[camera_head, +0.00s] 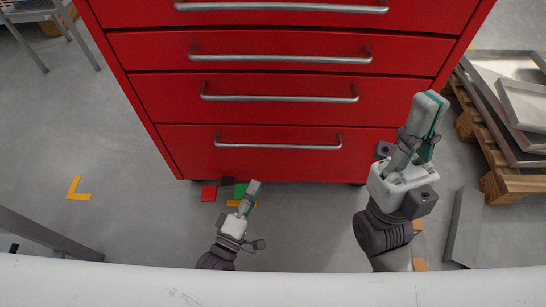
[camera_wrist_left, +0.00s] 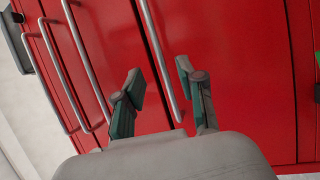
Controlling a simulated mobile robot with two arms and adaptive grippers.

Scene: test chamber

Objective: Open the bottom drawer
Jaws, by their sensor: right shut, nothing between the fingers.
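The red cabinet (camera_head: 270,165) stands ahead with its drawers flush. Its bottom drawer (camera_head: 180,150) has a long metal handle (camera_head: 280,146), the lowest one. In the left wrist view this handle (camera_wrist_left: 157,45) runs between the two fingers in the picture. My left gripper (camera_head: 251,190) is below the handle in the head view and apart from it there. In the left wrist view it (camera_wrist_left: 161,82) is open, and nothing shows clasped. My right gripper (camera_head: 430,113) is shut and empty, at the cabinet's lower right side, pointing up in the picture.
Several more drawer handles sit above, such as the second lowest (camera_head: 280,98). A wooden pallet (camera_head: 500,185) with metal trays (camera_head: 510,65) stands at right. Coloured pieces (camera_head: 209,193) lie on the floor by the cabinet's foot. The floor at left is mostly clear.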

